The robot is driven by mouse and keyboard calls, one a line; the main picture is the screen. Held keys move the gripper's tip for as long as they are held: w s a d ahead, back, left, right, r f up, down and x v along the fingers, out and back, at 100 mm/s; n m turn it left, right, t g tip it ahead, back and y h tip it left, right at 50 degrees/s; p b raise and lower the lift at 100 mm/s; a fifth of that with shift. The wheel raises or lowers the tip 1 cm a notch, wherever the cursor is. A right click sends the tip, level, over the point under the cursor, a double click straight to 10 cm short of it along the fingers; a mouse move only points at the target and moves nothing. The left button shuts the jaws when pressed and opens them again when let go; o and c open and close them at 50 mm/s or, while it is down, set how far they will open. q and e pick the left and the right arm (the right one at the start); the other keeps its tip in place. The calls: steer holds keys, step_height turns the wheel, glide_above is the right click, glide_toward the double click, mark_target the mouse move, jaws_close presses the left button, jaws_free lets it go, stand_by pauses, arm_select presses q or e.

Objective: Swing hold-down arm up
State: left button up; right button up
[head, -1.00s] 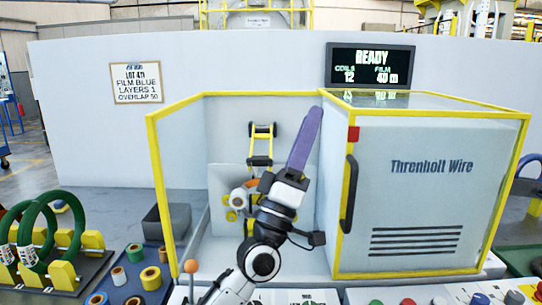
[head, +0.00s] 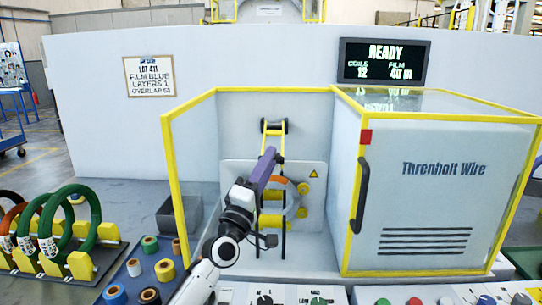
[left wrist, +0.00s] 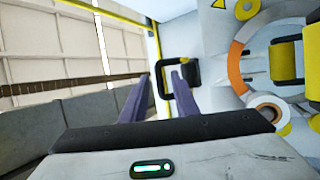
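The hold-down arm (head: 283,138) is a yellow frame with a black crossbar, raised above the panel in the machine's open bay. What looks like its black bar with a yellow part (left wrist: 190,68) shows near my fingertips in the left wrist view. My left gripper (head: 268,160) is in front of the arm's lower part. Its purple fingers (left wrist: 162,80) stand apart; the right finger overlaps the black bar and the left is clear of it. Contact cannot be told. An orange-and-grey coil (head: 292,204) sits by yellow rollers (left wrist: 284,62). My right gripper is not in view.
A yellow frame post (head: 174,190) bounds the bay at left. A cabinet with a black handle (head: 361,195) closes it at right. Green coils (head: 92,215), film rolls (head: 165,270) and a grey bin (head: 180,216) are left. Buttons and knobs (head: 318,301) line the front.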

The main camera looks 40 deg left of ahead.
arm_select(q)
steer(key=shift+x, duration=1.05)
steer(key=shift+c, duration=0.3)
jaws_close()
